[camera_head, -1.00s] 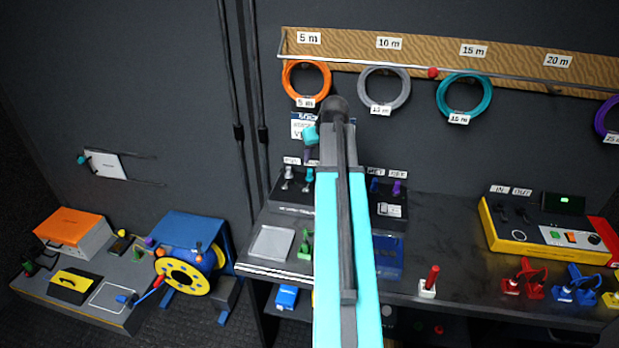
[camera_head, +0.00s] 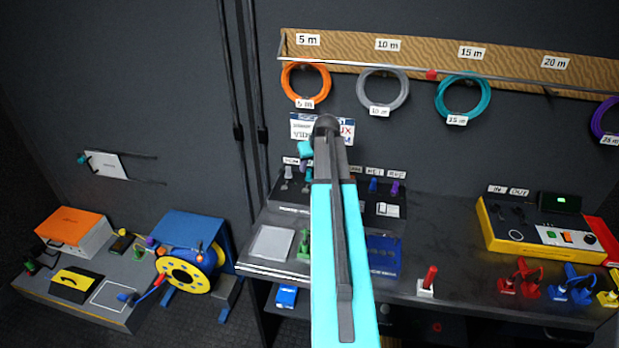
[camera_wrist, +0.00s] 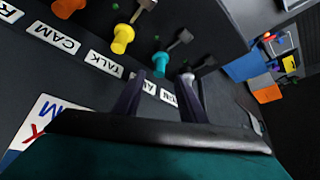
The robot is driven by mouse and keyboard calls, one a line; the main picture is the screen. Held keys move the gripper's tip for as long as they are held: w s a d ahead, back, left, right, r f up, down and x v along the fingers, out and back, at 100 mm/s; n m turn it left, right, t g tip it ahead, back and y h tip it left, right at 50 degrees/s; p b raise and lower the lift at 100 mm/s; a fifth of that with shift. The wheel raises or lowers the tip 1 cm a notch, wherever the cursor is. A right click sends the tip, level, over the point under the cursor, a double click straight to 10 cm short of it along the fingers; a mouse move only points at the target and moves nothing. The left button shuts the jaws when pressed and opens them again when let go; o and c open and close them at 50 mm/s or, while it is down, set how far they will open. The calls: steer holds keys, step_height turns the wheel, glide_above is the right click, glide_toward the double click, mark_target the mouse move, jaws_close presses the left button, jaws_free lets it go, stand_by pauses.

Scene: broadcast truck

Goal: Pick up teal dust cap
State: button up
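The teal dust cap (camera_wrist: 161,63) sits on a dark connector at the edge of the black labelled panel in the wrist view. My gripper (camera_wrist: 163,77) is open, its two dark fingers apart and empty. The cap shows just beyond the gap between the fingertips; I cannot tell whether they touch it. A pale grey cap (camera_wrist: 188,79) is right at the right fingertip. A yellow cap (camera_wrist: 122,38) and an orange cap (camera_wrist: 68,8) stand to the left. In the head view my arm hides most of this area, and my gripper (camera_head: 304,160) shows only partly above the panel.
The panel stands on a dark counter (camera_head: 450,235). A yellow-sided box (camera_head: 540,238) and a red-handled item (camera_head: 428,281) are on it. Coiled cables, including a teal one (camera_head: 463,95), hang on the wall behind. A blue cable reel (camera_head: 190,250) stands at the left.

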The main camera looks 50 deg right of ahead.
mark_target(309, 170)
steer(key=shift+p+x, duration=1)
steer(key=shift+x, duration=0.4)
steer(key=shift+p+x, duration=0.35)
steer(key=shift+x, duration=0.85)
steer(key=shift+c, duration=0.5)
jaws_close()
